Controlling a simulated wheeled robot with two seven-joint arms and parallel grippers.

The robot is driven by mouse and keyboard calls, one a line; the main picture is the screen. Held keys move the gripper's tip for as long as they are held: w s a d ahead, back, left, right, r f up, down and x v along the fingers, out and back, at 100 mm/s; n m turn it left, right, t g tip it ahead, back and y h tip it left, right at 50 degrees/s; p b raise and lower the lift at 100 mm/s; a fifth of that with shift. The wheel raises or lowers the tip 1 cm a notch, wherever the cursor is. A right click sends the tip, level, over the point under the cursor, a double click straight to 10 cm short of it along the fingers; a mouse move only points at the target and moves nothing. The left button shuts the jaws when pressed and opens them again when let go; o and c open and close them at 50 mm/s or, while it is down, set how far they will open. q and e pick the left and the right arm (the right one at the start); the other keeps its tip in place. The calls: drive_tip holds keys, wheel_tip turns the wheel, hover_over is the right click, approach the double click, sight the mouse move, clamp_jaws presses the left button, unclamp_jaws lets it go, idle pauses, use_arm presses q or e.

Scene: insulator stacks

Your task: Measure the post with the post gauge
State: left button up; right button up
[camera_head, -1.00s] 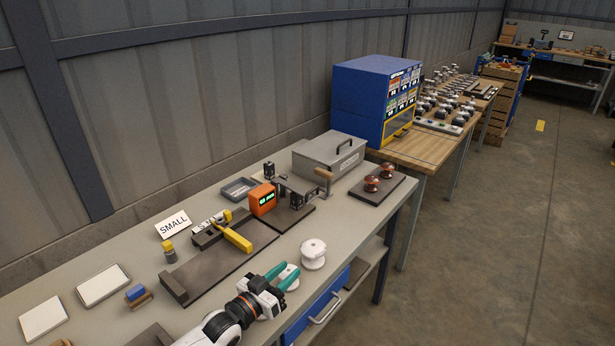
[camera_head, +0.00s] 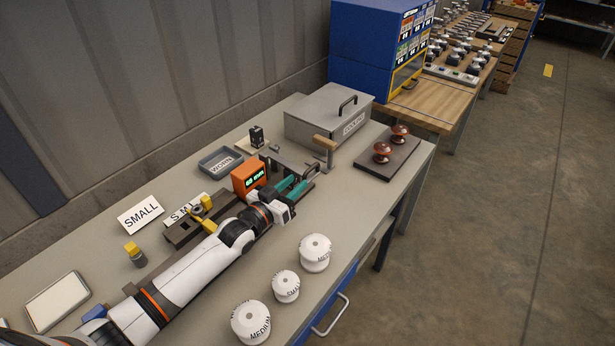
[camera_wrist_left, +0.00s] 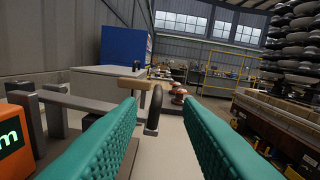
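The post gauge has an orange readout box (camera_head: 248,177) showing "68 mm", grey metal bars behind it and an upright lever with a wooden handle (camera_head: 326,142). The readout's edge (camera_wrist_left: 12,130) and the wooden handle (camera_wrist_left: 135,83) also show in the left wrist view. My left gripper (camera_head: 291,188) is open, its teal fingers apart, just right of the readout and low over the gauge's side. Nothing is between the fingertips. I cannot tell which piece is the post; three white spool insulators stand at the front edge, including one marked MEDIUM (camera_head: 251,322). My right gripper is out of view.
A grey lidded box (camera_head: 328,118) and a dark plate (camera_head: 388,160) with two brown insulators stand beyond the gauge. A grey WORN tray (camera_head: 220,160) and SMALL sign (camera_head: 141,214) lie at the back.

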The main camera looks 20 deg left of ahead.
sight(304, 175)
use_arm(q)
drive_tip(key=b+x, duration=0.1)
drive_tip(key=x, duration=0.1)
drive_tip(key=b+x, duration=0.1)
drive_tip(key=x, duration=0.1)
drive_tip(key=b+x, duration=0.1)
drive_tip(key=x, duration=0.1)
drive_tip(key=shift+w+a+f, duration=0.1)
drive_tip(key=shift+w+f, duration=0.05)
drive_tip(key=shift+f, duration=0.1)
drive_tip(key=shift+w+r, duration=0.1)
drive_tip(key=shift+w, duration=0.2)
drive_tip(key=c, duration=0.6)
clamp_jaws()
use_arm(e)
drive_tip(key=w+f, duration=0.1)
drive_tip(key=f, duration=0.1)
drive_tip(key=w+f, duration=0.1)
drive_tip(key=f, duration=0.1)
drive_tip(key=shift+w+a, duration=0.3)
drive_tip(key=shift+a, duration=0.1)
